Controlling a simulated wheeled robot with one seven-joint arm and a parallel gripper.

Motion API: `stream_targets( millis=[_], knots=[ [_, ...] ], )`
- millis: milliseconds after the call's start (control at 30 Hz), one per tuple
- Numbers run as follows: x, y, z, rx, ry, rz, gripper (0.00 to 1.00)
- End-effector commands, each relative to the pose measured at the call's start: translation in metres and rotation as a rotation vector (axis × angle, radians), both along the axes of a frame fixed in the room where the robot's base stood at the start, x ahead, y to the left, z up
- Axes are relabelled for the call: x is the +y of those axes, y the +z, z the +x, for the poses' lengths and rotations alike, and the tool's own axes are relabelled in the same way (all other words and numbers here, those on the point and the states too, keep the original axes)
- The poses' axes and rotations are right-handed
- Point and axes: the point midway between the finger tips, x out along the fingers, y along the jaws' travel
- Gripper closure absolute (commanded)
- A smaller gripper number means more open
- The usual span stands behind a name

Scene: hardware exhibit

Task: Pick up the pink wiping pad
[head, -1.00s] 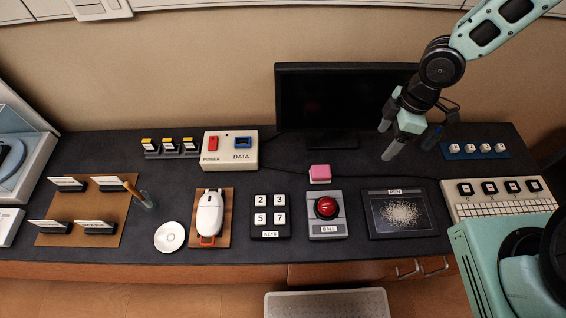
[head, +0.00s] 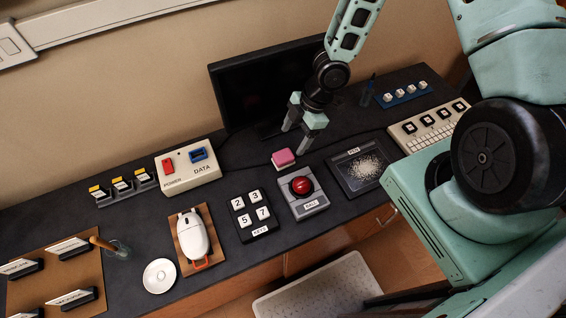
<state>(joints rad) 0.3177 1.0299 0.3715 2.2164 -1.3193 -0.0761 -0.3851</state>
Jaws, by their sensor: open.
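The pink wiping pad (head: 283,158) is a small block lying on the dark counter, behind the red trackball unit and in front of the monitor. My gripper (head: 294,138) is open and empty, pointing down just above and beyond the pad. Its two teal and grey fingers are apart, with the nearer one just to the right of the pad in the picture. No contact with the pad shows.
The trackball unit (head: 303,193), the pen tablet (head: 358,169) and the number keypad (head: 253,215) stand in front. The black monitor (head: 240,95) rises behind my gripper. A white power and data box (head: 188,165) stands to the left. Thin cables cross the counter near the pad.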

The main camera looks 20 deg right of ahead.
Motion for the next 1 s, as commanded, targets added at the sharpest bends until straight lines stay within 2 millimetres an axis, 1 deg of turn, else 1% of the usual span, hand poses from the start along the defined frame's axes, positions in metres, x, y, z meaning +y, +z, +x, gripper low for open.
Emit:
stream_targets(
  millis=[33,100,300,467,800,900,1000],
  knots=[
    [0.004,-0.011,0.000,0.001,0.005,-0.003,0.29],
    [0.007,-0.019,0.000,-0.001,0.003,-0.003,0.29],
    [0.014,-0.033,0.000,0.001,0.000,-0.002,0.29],
    [0.017,-0.039,0.001,0.000,0.001,-0.001,0.29],
    [0.032,-0.077,0.003,0.001,0.000,-0.001,0.29],
    [0.033,-0.082,0.003,0.000,0.000,-0.001,0.29],
    [0.033,-0.084,0.004,-0.001,0.000,-0.001,0.29]
  ],
)
